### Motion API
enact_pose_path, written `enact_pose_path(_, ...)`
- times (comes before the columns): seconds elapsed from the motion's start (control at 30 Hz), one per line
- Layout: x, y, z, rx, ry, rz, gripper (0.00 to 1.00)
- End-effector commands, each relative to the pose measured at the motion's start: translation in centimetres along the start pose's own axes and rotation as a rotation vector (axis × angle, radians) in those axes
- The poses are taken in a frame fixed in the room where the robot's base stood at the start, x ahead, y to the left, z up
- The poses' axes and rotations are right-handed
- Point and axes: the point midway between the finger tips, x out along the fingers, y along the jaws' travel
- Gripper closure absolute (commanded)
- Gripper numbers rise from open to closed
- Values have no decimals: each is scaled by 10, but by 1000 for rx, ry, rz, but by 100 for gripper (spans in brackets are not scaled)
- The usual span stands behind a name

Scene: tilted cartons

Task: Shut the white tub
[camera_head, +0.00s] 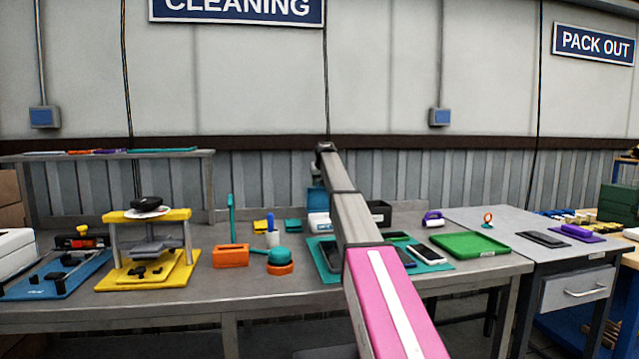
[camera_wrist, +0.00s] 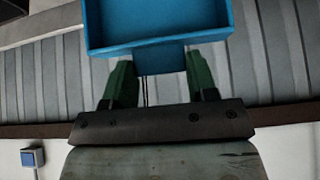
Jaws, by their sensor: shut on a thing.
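My gripper (camera_wrist: 161,66) is shut on a blue, shallow, lid-like piece (camera_wrist: 160,22), with its two green fingers on either side of a narrow part below the rim. In the head view, a blue piece (camera_head: 315,200) that looks like the same one shows just left of my arm. A small white box (camera_head: 317,220), probably the white tub, stands at the back of the bench below it. My arm hides its right side. I cannot tell whether the blue piece touches it. My fingers are hidden in the head view.
Behind my arm is a black bin (camera_head: 380,213). A teal mat (camera_head: 433,266) with phones and a green tray (camera_head: 470,245) lie to the right. An orange block (camera_head: 231,256) and a yellow press (camera_head: 186,215) stand left. The bench front is mostly clear.

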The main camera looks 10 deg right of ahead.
Motion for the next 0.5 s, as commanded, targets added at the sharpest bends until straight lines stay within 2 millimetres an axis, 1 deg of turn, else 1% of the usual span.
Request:
enact_pose_path(0.03, -7, -1, 13, 1, 42, -1, 90)
enact_pose_path(0.3, -27, -1, 45, 1, 298, -1, 90)
enact_pose_path(0.5, -35, -1, 70, 2, 482, -1, 90)
